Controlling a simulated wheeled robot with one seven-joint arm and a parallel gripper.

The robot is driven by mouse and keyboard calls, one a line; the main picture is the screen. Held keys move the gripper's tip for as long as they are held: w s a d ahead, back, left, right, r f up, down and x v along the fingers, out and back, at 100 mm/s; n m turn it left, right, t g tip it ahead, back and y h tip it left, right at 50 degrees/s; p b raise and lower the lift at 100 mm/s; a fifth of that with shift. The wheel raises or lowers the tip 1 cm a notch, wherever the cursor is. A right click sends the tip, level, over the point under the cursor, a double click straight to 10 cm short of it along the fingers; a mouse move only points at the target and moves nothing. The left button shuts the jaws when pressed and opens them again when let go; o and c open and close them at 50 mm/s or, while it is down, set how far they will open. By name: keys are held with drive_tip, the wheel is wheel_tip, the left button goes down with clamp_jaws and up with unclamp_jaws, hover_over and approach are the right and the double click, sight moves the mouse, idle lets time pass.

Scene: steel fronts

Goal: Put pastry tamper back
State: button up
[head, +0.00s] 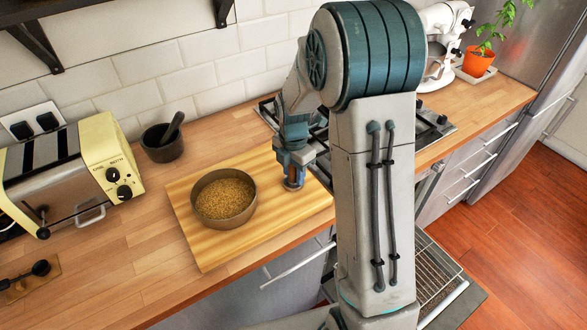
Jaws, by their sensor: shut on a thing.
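My gripper (294,166) points down over the right part of the wooden board. It is shut on the pastry tamper (293,182), a small piece whose lower end shows below the fingers. The tamper is upright, low over the board's surface. I cannot tell whether it touches the board. Its upper part is hidden by the fingers. A round brown pan (224,212) full of golden crumbs stands on the board to the left of the gripper. The wooden board (205,250) lies on the counter.
A dark mortar with a pestle (163,142) stands behind the board. A cream toaster (70,170) is at the left. A gas hob (436,125) is behind my arm, with a white mixer (440,45) and potted plant (480,60) beyond. An oven door (455,285) hangs open below.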

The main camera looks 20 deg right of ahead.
drive_tip(key=shift+f, duration=0.2)
drive_tip(key=o, duration=1)
drive_tip(key=shift+r, duration=0.1)
drive_tip(key=shift+r, duration=0.1)
